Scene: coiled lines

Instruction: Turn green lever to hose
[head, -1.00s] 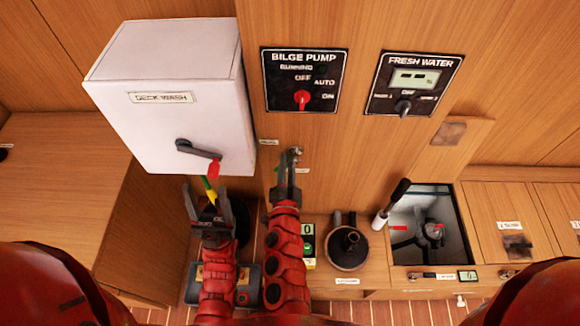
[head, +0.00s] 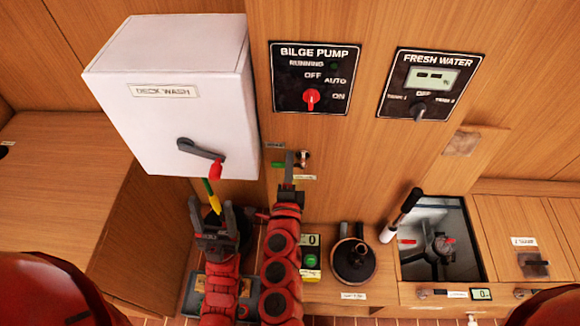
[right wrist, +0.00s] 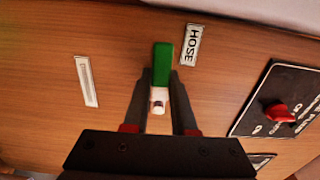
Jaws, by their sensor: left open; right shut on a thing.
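The green lever (head: 278,164) is on the wooden panel below the bilge pump panel, its handle pointing left from a metal pivot (head: 303,158). The right wrist view shows the green handle (right wrist: 162,64) beside the HOSE label (right wrist: 190,44). My right gripper (head: 290,163) is shut on the lever; in the right wrist view its dark fingers stand on either side of it. In the head view the fingers hide part of the lever. My left gripper (head: 212,212) is open, lower left, below the deck wash box (head: 165,95), near a yellow-green stick (head: 210,195).
The bilge pump panel (head: 311,80) with its red knob is above the lever, and the fresh water panel (head: 430,88) is to its right. A dark round fitting (head: 353,262) and an open hatch (head: 440,240) with a black-handled lever (head: 405,213) are lower right.

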